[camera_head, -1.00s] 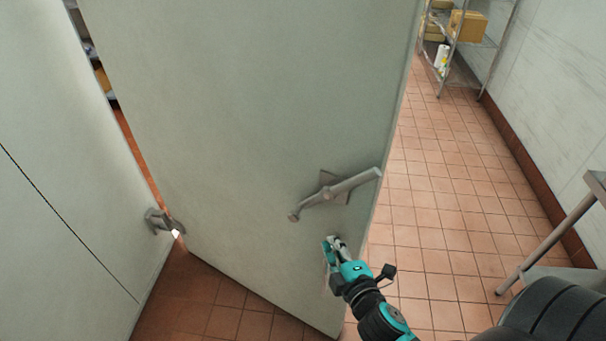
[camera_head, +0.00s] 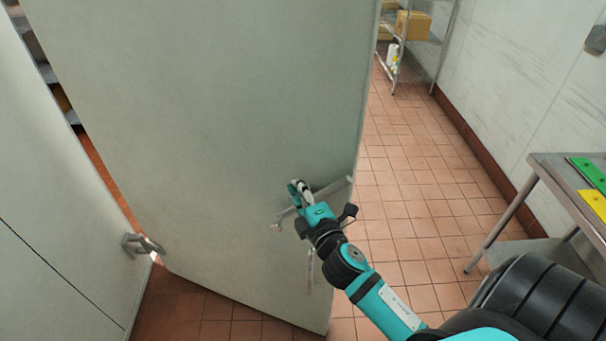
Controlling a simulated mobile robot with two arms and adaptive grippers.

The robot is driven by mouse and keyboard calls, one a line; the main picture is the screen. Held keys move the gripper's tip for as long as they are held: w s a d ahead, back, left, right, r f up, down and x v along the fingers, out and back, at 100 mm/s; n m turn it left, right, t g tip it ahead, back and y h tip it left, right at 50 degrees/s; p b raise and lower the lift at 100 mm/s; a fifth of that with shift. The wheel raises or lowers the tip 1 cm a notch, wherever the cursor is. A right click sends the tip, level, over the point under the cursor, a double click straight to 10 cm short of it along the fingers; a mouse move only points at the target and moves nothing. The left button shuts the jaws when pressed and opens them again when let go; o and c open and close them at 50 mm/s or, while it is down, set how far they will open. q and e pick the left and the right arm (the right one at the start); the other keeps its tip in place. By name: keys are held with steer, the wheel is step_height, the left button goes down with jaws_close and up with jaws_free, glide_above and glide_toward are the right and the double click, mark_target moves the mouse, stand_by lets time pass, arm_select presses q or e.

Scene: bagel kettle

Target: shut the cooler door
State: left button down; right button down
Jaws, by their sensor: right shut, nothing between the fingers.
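The cooler door (camera_head: 215,130) is a large pale grey-green panel standing ajar, with a dark gap along its left side. Its metal handle (camera_head: 338,186) is on the right part of the panel, partly hidden behind my right gripper. My right gripper (camera_head: 297,187), teal and black, is shut and empty in front of the handle. I cannot tell whether it touches the handle or the panel. A pale wall panel (camera_head: 50,210) with a metal latch piece (camera_head: 142,245) is at the left. My left gripper is not in view.
Tiled floor (camera_head: 420,190) is clear to the right of the door. A wire shelf (camera_head: 432,40) with a cardboard box (camera_head: 412,25) and a white bottle (camera_head: 392,55) stands at the back. A metal table (camera_head: 545,165) with green and yellow boards is at the right.

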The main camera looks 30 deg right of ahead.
steer(key=shift+w+d, duration=0.35)
steer(key=shift+d, duration=0.2)
steer(key=shift+w+d, duration=0.3)
steer(key=shift+d, duration=0.25)
